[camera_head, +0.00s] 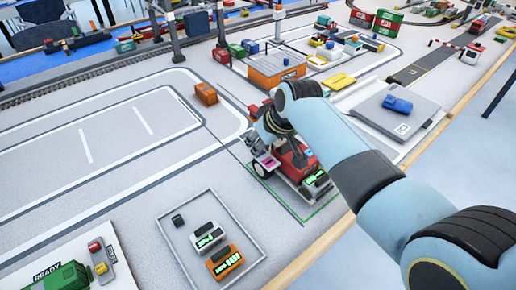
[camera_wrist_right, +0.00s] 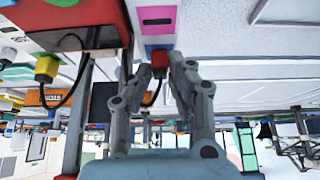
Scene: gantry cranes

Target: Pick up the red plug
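The red plug (camera_wrist_right: 159,61) sits at the lower edge of a magenta panel (camera_wrist_right: 156,20) in the right wrist view, with a black cable near it. My right gripper (camera_wrist_right: 158,75) is open, with its fingertips on either side of the plug. I cannot tell whether a finger touches it. In the head view my right gripper (camera_head: 271,128) is beside the red vehicle (camera_head: 293,160), and the plug is hidden there. My left gripper is not in view.
A yellow plug (camera_wrist_right: 46,68) with a black cable is at the left in the wrist view. In the head view, a tray with a white unit (camera_head: 206,237) and an orange unit (camera_head: 225,262) lies in front of the vehicle. An orange block (camera_head: 206,93) stands behind. The marked floor at left is clear.

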